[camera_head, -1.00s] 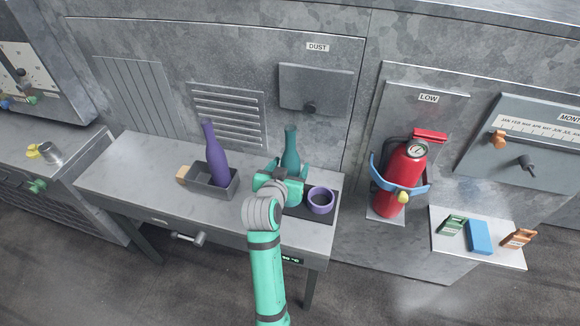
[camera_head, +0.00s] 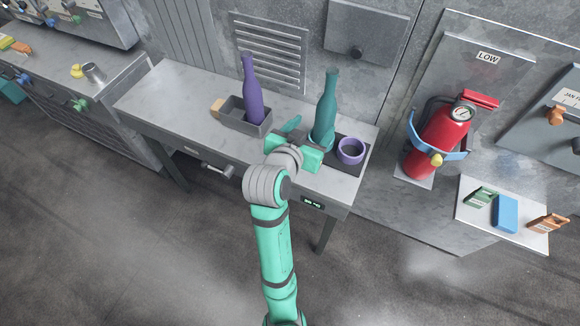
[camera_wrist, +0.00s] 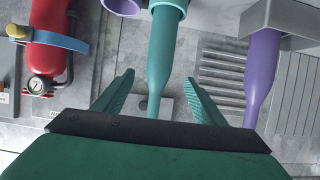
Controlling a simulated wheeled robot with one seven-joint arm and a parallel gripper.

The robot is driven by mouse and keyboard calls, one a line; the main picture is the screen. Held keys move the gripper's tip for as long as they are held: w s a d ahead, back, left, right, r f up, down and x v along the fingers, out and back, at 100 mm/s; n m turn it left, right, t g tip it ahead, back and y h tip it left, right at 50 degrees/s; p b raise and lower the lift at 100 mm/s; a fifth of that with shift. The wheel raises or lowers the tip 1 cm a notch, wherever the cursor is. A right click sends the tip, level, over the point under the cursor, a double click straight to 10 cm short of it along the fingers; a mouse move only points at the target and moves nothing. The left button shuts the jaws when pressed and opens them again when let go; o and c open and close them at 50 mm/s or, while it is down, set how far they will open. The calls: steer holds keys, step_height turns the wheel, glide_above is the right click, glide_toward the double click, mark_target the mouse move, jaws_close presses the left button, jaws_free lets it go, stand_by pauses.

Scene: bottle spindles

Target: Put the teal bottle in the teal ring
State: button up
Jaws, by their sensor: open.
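The teal bottle (camera_head: 325,108) stands upright in the teal ring (camera_head: 320,143) on a dark mat at the right of the workbench. In the wrist view the teal bottle (camera_wrist: 161,50) appears between my fingers, with its base in the teal ring (camera_wrist: 168,8). My gripper (camera_head: 305,140) is open, low beside the bottle on its left and near side. In the wrist view my gripper's fingers (camera_wrist: 160,95) are spread, one on each side of the bottle, with visible gaps. Part of the ring is hidden by the gripper.
A purple ring (camera_head: 351,151) sits right of the teal ring. A purple bottle (camera_head: 252,92) stands in a grey box (camera_head: 231,114) to the left. A red fire extinguisher (camera_head: 437,140) is mounted at the right. The bench's left part is clear.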

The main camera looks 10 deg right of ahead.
steer(key=s+a+f+n+t+y, duration=0.1)
steer(key=s+a+f+n+y, duration=0.2)
steer(key=s+f, duration=0.45)
steer(key=s+a+f+n+t+y, duration=0.25)
steer(key=s+a+f, duration=0.25)
steer(key=s+f, duration=0.25)
steer(key=s+a+y, duration=0.1)
steer(key=s+a, duration=0.1)
steer(key=s, duration=0.8)
steer(key=s+a+n+y, duration=0.1)
steer(key=s+a, duration=0.2)
steer(key=s, duration=0.8)
steer(key=shift+a+r+t, duration=0.2)
steer(key=shift+r+t, duration=0.15)
